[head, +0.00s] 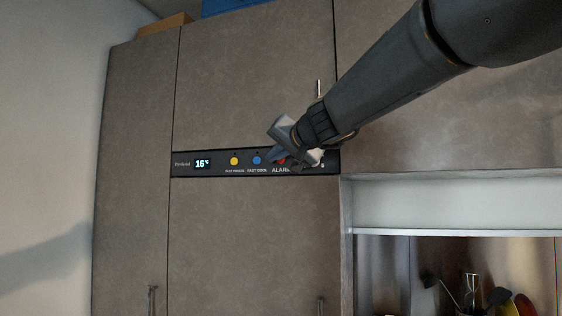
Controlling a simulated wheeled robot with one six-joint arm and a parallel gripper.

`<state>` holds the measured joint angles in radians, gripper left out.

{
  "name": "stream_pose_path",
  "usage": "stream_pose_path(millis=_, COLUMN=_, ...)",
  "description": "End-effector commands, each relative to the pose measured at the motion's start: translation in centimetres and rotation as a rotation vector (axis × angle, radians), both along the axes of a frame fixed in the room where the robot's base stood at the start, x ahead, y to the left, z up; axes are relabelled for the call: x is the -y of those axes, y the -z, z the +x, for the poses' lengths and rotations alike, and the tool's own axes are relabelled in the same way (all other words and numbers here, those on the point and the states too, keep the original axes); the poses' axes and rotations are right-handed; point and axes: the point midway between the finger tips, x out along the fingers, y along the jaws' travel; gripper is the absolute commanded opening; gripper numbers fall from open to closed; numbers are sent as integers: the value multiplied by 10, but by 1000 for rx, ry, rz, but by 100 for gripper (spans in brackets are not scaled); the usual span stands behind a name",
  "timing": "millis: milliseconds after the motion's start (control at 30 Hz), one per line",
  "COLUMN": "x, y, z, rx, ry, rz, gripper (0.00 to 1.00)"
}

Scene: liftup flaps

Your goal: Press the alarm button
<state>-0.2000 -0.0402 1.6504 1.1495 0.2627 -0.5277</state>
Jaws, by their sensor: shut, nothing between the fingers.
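The alarm button (281,161) is a small red spot above the word "ALARM" on a dark control panel (217,172) set between two cabinet doors. My gripper (273,157) is shut and empty. It comes in from the upper right, in front of the panel, and partly hides the red button. Its tips appear just left of the button, over the space between it and the blue button (257,160). I cannot tell whether the tips touch the panel. A yellow button (234,161) is further left.
A display (202,163) reading 16°C sits at the panel's left. Handles stand on the upper door (319,88) and lower doors (152,300). An open shelf niche (450,205) with utensils (498,296) is at lower right. The space left of the panel is clear.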

Motion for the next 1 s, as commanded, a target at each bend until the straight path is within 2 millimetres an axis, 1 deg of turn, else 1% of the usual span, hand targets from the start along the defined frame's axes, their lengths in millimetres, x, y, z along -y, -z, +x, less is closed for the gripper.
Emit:
stream_pose_path(millis=33, x=3, y=0, z=7, rx=-1, ry=2, rz=-1, gripper=0)
stream_pose_path(millis=200, x=9, y=1, z=26, rx=0, ry=1, rz=0, gripper=0)
stream_pose_path(millis=400, x=14, y=0, z=38, rx=1, ry=1, rz=-1, gripper=0)
stream_pose_path(millis=1000, x=15, y=0, z=41, rx=1, ry=0, rz=-1, gripper=0)
